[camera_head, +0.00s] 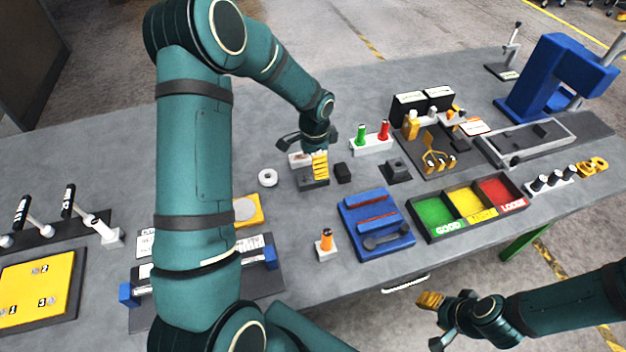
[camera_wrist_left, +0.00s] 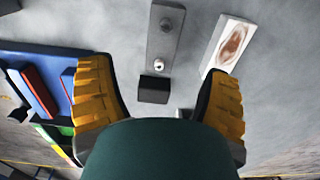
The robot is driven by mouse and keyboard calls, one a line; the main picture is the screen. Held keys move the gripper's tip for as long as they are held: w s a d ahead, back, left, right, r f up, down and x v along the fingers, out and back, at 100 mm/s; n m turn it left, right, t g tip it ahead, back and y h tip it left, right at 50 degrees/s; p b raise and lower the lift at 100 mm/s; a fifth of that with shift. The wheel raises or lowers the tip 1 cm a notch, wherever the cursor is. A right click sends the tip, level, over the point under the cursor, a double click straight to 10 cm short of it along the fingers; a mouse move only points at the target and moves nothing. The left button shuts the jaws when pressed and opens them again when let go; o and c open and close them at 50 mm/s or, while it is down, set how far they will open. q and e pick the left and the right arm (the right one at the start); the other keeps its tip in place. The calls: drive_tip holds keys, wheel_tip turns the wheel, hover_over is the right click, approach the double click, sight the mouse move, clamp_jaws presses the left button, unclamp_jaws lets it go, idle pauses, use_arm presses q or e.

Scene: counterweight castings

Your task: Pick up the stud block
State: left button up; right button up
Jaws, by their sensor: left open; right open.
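The stud block, a grey bar with two round metal studs on top, lies on the grey table. It shows at the top middle of the left wrist view (camera_wrist_left: 166,18) and below my left gripper in the head view (camera_head: 314,185), where the fingers partly hide it. My left gripper (camera_head: 313,160) points down over it, open and empty. In the left wrist view its yellow-padded fingers (camera_wrist_left: 160,105) are wide apart, with the block beyond their tips. My right gripper (camera_head: 436,320) is open and empty, off the table's front edge at the lower right.
A small black block (camera_wrist_left: 154,89) sits at one end of the stud block. A white block with a brown oval (camera_wrist_left: 232,42) lies beside it. A blue tray (camera_head: 350,222), a white ring (camera_head: 268,178) and a peg holder (camera_head: 371,147) stand nearby.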

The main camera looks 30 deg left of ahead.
sight(313, 181)
use_arm(q)
wheel_tip(313, 181, down, 7)
drive_tip(key=shift+a+f, duration=0.15)
idle(0.4)
drive_tip(key=shift+w, duration=0.1)
clamp_jaws()
